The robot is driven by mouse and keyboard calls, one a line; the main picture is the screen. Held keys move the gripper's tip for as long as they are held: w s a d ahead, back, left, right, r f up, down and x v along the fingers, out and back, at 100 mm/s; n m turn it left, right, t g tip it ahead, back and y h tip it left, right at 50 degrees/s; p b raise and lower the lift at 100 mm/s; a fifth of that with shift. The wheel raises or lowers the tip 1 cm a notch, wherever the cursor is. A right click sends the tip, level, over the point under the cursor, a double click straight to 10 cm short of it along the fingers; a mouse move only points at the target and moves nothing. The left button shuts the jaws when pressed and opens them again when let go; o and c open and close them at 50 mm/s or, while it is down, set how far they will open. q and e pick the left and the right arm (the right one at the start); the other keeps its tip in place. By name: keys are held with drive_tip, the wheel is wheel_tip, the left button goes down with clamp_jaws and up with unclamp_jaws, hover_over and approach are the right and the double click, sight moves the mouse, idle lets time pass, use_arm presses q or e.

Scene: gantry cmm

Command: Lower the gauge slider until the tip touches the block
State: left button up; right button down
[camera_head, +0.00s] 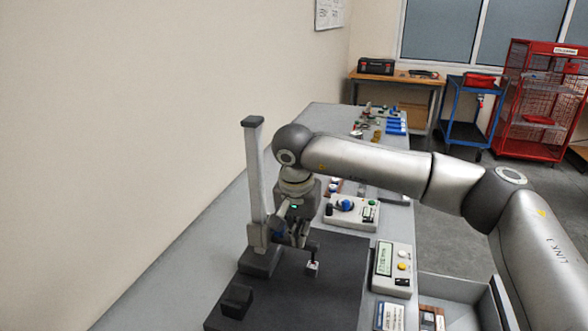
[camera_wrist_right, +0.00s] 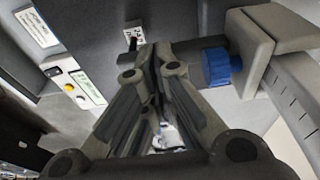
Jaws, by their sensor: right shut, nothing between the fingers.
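The height gauge's grey post (camera_head: 256,175) stands upright on a dark foot (camera_head: 260,261). Its slider sits low on the post, with a blue knob (camera_wrist_right: 218,66) beside the grey slider body (camera_wrist_right: 262,45) in the right wrist view. My right gripper (camera_head: 302,238) is beside the slider; in the wrist view its fingers (camera_wrist_right: 157,60) are shut and empty, left of the knob and apart from it. A small pale-faced block (camera_head: 312,267) is below the gauge's dark arm. It also shows in the wrist view (camera_wrist_right: 135,38). I cannot tell whether the tip touches it.
A dark plate (camera_head: 325,300) lies under the gauge, with a black block (camera_head: 236,300) at its left. A readout box (camera_head: 393,268) stands to the right, and a control box (camera_head: 350,211) behind. The wall bounds the left; plate space in front is clear.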

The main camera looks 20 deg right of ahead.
drive_tip(key=shift+f, duration=0.2)
drive_tip(key=shift+r, duration=0.15)
drive_tip(key=shift+r+p, duration=2.15)
drive_tip(key=shift+r, duration=1.3)
